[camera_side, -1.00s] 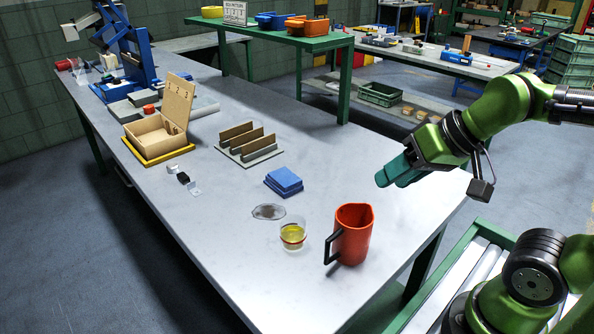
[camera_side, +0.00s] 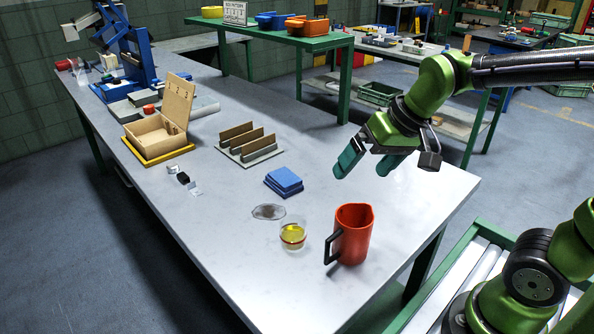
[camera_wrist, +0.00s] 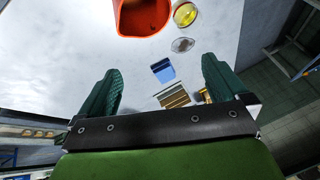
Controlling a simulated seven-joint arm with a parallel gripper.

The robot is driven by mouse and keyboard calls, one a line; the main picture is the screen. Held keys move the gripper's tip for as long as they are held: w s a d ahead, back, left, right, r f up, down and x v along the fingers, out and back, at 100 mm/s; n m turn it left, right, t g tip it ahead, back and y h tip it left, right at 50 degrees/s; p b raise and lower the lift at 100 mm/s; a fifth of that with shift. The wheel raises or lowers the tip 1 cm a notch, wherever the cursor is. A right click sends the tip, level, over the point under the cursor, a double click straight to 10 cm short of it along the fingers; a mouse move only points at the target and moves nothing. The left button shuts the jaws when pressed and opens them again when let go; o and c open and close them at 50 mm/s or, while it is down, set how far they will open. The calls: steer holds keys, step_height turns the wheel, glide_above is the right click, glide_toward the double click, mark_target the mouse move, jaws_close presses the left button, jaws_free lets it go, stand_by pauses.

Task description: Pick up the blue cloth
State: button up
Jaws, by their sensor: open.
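The blue cloth (camera_side: 284,180) lies folded in a small stack on the grey table, near its middle. It also shows in the wrist view (camera_wrist: 163,70), ahead of and between my fingers. My gripper (camera_side: 366,160) is open and empty. It hangs above the table, to the right of the cloth and apart from it. In the wrist view both green fingers of my gripper (camera_wrist: 160,85) are spread wide with nothing between them touching.
A red jug (camera_side: 353,234) and a glass of yellow liquid (camera_side: 293,233) stand in front of the cloth, by a dark stain (camera_side: 268,211). A slotted rack (camera_side: 248,145) and an open wooden box (camera_side: 158,130) stand behind. The table right of the cloth is clear.

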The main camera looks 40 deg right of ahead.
steer(key=w+d+f+n+g+h, duration=0.1)
steer(key=w+f, duration=0.1)
steer(key=w, duration=0.7)
steer(key=w+d+f+n+h, duration=0.1)
steer(key=w+f, duration=0.1)
steer(key=w, duration=0.6)
glide_above(284, 177)
steer(key=s, duration=0.2)
steer(key=shift+n, duration=0.3)
step_height(284, 177, down, 8)
steer(key=shift+w+f, duration=0.15)
steer(key=shift+f, duration=0.05)
steer(key=shift+s+x, duration=0.15)
steer(key=shift+x, duration=1.2)
steer(key=shift+s+x, duration=0.1)
steer(key=shift+x, duration=1.25)
steer(key=shift+a+f, duration=0.1)
steer(key=shift+f, duration=0.15)
steer(key=c, duration=1)
